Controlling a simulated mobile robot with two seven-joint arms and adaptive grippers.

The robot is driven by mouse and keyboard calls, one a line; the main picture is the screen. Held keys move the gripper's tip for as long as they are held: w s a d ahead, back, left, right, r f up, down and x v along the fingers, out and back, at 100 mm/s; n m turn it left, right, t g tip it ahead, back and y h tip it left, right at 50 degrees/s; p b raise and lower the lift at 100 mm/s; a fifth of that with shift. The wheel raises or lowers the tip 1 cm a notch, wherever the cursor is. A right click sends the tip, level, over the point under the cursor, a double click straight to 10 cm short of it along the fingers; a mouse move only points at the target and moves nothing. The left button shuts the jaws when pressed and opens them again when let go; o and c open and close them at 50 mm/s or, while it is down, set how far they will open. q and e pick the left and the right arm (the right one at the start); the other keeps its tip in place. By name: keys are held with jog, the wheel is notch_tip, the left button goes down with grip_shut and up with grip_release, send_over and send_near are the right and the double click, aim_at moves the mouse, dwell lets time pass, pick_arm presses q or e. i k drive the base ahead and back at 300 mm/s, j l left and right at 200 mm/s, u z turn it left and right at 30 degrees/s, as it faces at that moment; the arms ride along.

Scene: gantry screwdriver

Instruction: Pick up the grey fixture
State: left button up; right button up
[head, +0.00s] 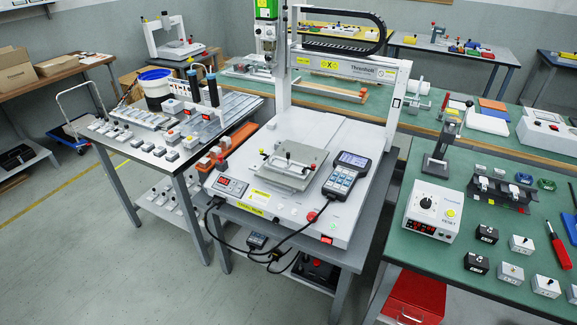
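A grey fixture (291,168) sits on the white bed of the gantry screwdriver machine (337,137), near the front middle. It is a flat, slightly angled plate with a small clamp or lever with dark and red parts on top. A handheld keypad with a screen (346,175) lies just to its right. Neither of my grippers shows in the head view, and nothing of mine touches the fixture.
The gantry frame (340,66) and screwdriver head (266,38) stand behind the fixture. A parts table (158,163) is at left. A green-topped bench (420,256) at right holds a control box (432,208), a lever press (444,145) and several small blocks. Cables hang at the machine's front.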

aim_at(290, 168)
jog(key=z, duration=0.85)
jog(key=j+z, duration=0.55)
jog(key=z, duration=0.15)
jog(key=j+z, duration=0.3)
jog(key=k+j+z, duration=0.2)
jog(key=j+z, duration=0.15)
jog(key=j, duration=0.25)
jog(key=k+j+z, duration=0.2)
jog(key=k+j, duration=0.1)
jog(key=j, duration=0.2)
jog(key=k+j+z, duration=0.1)
jog(key=j, duration=0.25)
jog(key=k+j, duration=0.15)
jog(key=j, duration=0.15)
